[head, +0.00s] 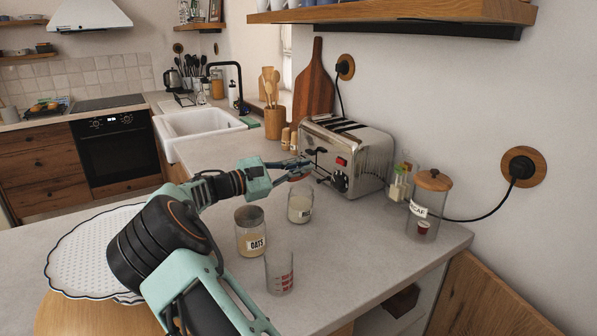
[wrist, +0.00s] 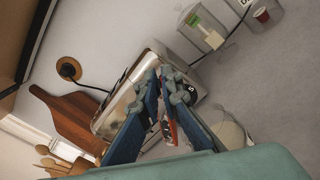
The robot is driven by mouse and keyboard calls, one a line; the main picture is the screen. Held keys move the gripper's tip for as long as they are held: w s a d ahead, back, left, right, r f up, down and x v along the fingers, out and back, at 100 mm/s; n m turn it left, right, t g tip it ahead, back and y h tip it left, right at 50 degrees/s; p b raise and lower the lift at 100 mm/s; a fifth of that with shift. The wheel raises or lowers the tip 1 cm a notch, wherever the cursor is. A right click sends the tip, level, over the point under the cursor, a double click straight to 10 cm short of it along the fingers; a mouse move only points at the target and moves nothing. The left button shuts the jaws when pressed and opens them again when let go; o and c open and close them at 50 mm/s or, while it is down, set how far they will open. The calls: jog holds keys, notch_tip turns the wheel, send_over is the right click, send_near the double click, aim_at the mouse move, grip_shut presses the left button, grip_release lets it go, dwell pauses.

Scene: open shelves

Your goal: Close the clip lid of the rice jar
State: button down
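The rice jar (head: 300,206), a small glass jar with pale contents and a label, stands upright on the counter in front of the toaster. Its lid and clip are too small to make out in the head view. My gripper (head: 309,166) is above and behind the jar's top, near the toaster's front. In the wrist view my gripper's blue fingers (wrist: 161,74) meet at their tips, with nothing seen held between them. A pale round shape (wrist: 231,136) right of the fingers looks like the jar, partly hidden by my gripper.
The steel toaster (head: 352,160) is close behind my gripper. The oats jar (head: 250,232) and a measuring glass (head: 279,273) stand nearer. A wooden-lidded decaf jar (head: 428,205) and a clear container (head: 399,182) stand right. Counter between the rice and decaf jars is clear.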

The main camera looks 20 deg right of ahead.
jog(key=shift+s+d+f+m+b, duration=0.15)
jog(key=shift+s+f+m+b, duration=0.2)
jog(key=shift+s, duration=0.45)
jog(key=c, duration=2.2)
grip_release()
jog(key=shift+r, duration=0.1)
notch_tip(320, 180, up, 10)
jog(key=shift+f, duration=0.1)
